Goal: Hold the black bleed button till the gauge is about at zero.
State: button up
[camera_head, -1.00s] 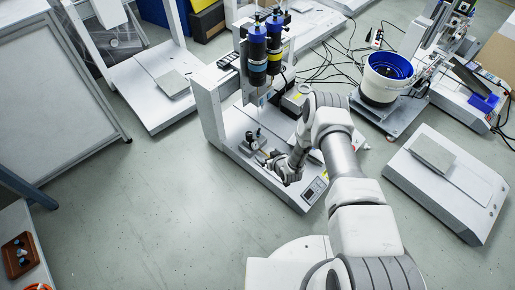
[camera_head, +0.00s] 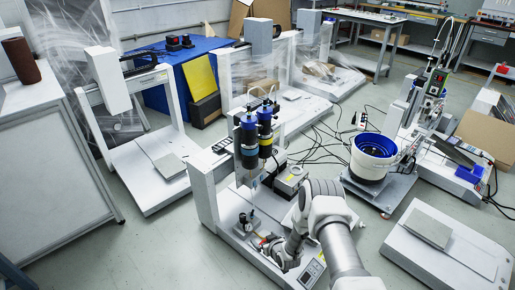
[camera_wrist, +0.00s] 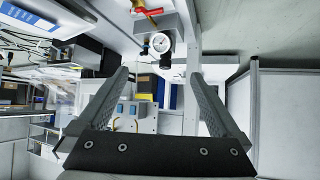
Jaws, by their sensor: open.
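A round white-faced gauge (camera_wrist: 160,43) sits on a grey block (camera_wrist: 178,33) at the top middle of the wrist view; its needle is too small to read. A small black knob (camera_wrist: 165,61), likely the bleed button, shows just below the gauge. A red valve lever (camera_wrist: 148,11) on brass fittings is above it. My gripper (camera_wrist: 160,74) is open, with nothing between its fingers; the gauge and knob appear beyond the fingertips, apart from them.
The gantry frame (camera_head: 203,190) with blue-topped black cylinders (camera_head: 249,140) stands behind the gauge. A white bucket with a blue rim (camera_head: 372,158) and cables lie to the right.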

jog(key=w+d+r+h, duration=0.1)
jog(key=w+d+r, duration=0.1)
jog(key=r, duration=0.7)
jog(key=w+d+r+h, duration=0.1)
jog(key=w+d+r, duration=0.1)
jog(key=r, duration=0.8)
jog(key=w+d+r, duration=0.2)
jog(key=r, duration=0.7)
jog(key=s+d+r+m+g+h, duration=0.1)
jog(key=s+d+r+m, duration=0.15)
jog(key=s+r, duration=0.85)
jog(key=s+d+r+m+g+h, duration=0.15)
jog(key=s+d+r, duration=0.4)
jog(key=r, duration=0.95)
jog(key=s+r+m+g+p, duration=0.1)
jog(key=s+r, duration=0.1)
jog(key=s, duration=1)
jog(key=s+r, duration=0.3)
jog(key=s, duration=0.9)
notch_tip(320, 180, up, 26)
jog(key=p, duration=2.6)
jog(key=shift+w, duration=0.25)
